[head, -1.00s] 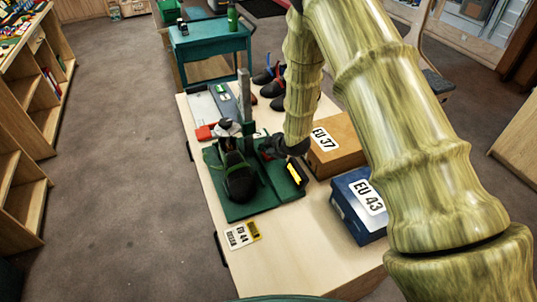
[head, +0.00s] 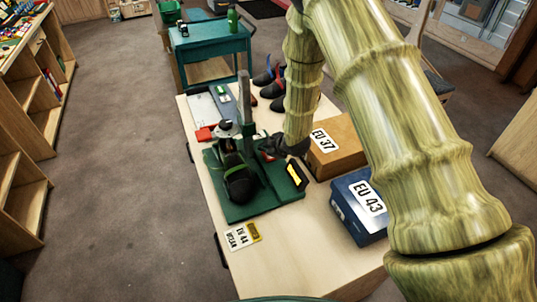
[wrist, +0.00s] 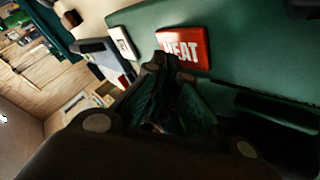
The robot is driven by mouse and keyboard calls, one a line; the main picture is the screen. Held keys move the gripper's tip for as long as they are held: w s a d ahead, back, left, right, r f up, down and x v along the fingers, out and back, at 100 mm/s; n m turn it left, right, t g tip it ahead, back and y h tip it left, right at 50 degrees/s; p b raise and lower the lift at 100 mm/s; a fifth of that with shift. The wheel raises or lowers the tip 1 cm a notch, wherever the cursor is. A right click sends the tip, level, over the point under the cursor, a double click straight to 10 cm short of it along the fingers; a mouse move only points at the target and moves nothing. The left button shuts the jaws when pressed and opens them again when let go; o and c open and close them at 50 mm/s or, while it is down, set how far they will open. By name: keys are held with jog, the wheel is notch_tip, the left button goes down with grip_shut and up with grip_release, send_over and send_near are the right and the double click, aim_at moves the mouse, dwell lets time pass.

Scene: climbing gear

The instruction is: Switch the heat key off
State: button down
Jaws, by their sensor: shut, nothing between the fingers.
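The heat key is a red block with white "HEAT" lettering (wrist: 186,48), on a dark green surface in the wrist view. My gripper (wrist: 172,72) is shut and empty, its dark fingertips just below the key's lower left part. I cannot tell whether they touch it, or which way the key is tipped. In the head view my gripper (head: 284,146) is low over the right side of the green stand (head: 262,208), beside its upright post. The gripper and arm hide the heat key there. A dark shoe (head: 240,182) sits on the stand.
A white key (wrist: 120,42) is left of the heat key. A small panel with a yellow display (head: 295,175) stands at the stand's right edge. Shoe boxes marked EU 37 (head: 338,158) and EU 43 (head: 346,212) are close on the right. The near tabletop is mostly clear.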

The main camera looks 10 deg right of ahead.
aim_at(266, 156)
jog(key=shift+r, duration=0.2)
notch_tip(266, 156, up, 6)
jog(key=p, duration=0.3)
jog(key=shift+f, duration=0.1)
dwell(0.5)
dwell(1.8)
